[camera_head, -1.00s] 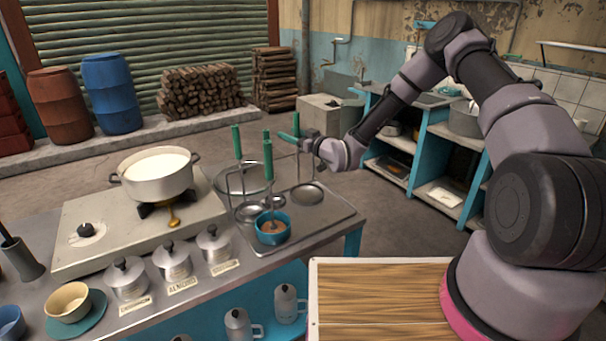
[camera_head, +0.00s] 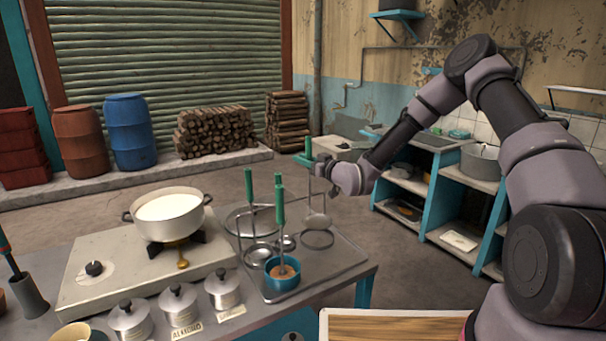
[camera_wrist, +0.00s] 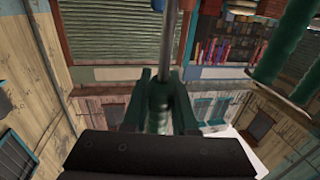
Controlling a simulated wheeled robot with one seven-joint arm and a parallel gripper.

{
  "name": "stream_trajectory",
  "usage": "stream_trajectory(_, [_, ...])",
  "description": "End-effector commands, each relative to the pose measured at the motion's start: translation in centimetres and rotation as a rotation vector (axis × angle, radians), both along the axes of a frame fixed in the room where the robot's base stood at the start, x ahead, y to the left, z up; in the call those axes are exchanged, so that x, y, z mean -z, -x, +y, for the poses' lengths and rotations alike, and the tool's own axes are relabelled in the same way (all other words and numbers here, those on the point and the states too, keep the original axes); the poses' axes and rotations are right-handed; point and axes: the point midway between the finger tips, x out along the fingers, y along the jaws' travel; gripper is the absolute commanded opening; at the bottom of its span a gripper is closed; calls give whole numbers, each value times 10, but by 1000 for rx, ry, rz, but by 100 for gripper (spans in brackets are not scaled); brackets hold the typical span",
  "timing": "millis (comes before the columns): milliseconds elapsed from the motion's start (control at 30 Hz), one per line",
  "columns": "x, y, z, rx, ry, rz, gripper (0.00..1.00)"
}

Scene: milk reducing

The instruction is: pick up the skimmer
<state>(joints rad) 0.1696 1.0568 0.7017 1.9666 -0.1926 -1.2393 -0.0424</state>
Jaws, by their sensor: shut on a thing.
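My gripper (camera_head: 316,172) is shut on the green handle of a long-handled utensil, which I take to be the skimmer (camera_head: 318,221). Its thin metal rod hangs down to a small round grey head. The head hangs just above a round ring or recess (camera_head: 318,239) on the metal tray. In the wrist view, the green handle (camera_wrist: 160,100) sits between my two fingers, and the metal rod (camera_wrist: 168,40) runs away from them. The head is outside the wrist view.
Other green-handled utensils (camera_head: 280,210) stand left of my gripper, close by. One stands in a blue cup (camera_head: 283,287). A white pot of milk (camera_head: 168,213) sits on the stove (camera_head: 80,248) at left. Lidded canisters (camera_head: 180,305) line the front. Blue shelves (camera_head: 430,215) stand at right.

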Motion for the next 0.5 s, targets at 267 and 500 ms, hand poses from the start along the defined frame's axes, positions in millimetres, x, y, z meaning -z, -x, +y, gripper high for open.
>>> stream_trajectory(267, [-63, 0, 0, 0, -1, -5, 0])
stream_trajectory(500, [-101, 0, 0, 0, -1, -4, 0])
